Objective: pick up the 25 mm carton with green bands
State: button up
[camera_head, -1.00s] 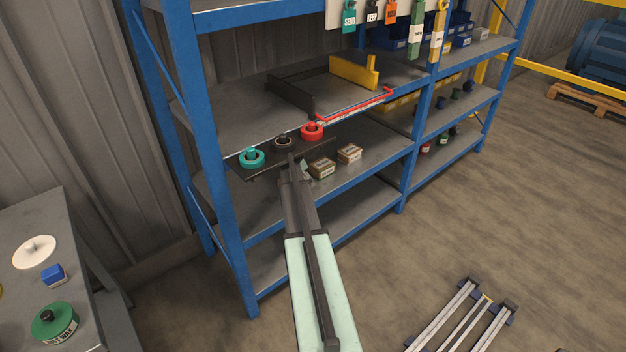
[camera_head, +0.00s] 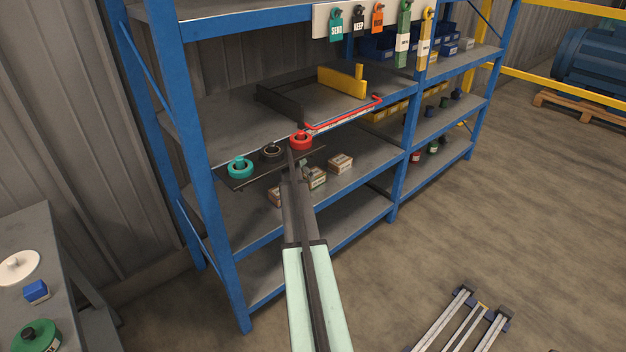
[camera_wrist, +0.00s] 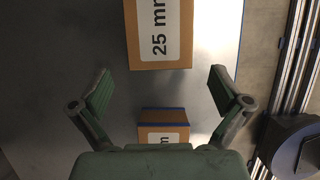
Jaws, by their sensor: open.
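In the wrist view, a brown carton with a white "25 mm" label (camera_wrist: 158,38) sits at the top centre, cut off by the frame edge. I cannot make out green bands on it. A second brown carton with a blue band (camera_wrist: 163,128) shows lower down, partly hidden by my gripper's body, its label mostly covered. My gripper (camera_wrist: 160,88) is open and empty, its fingers spread to either side of the gap between the two cartons. In the head view, small cartons stand on the shelf at left (camera_head: 275,196), middle (camera_head: 317,177) and right (camera_head: 340,163); my arm partly hides the first two.
The cartons stand on a grey shelf (camera_head: 365,152) of a blue rack. Just above, a dark plate carries teal (camera_head: 240,167), black (camera_head: 272,150) and red (camera_head: 301,141) rings. A blue upright (camera_head: 401,180) stands to the right of the cartons.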

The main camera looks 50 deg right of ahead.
aim_at(313, 172)
jog(key=d, duration=0.4)
jog(key=shift+s, duration=0.3)
jog(key=shift+x, duration=1.1)
jog(key=shift+s+d+f, duration=0.2)
jog(key=shift+d+f, duration=0.05)
jog(key=shift+f, duration=0.15)
jog(key=shift+f+p, duration=0.25)
jog(key=shift+p, duration=0.1)
jog(key=c, duration=1.4)
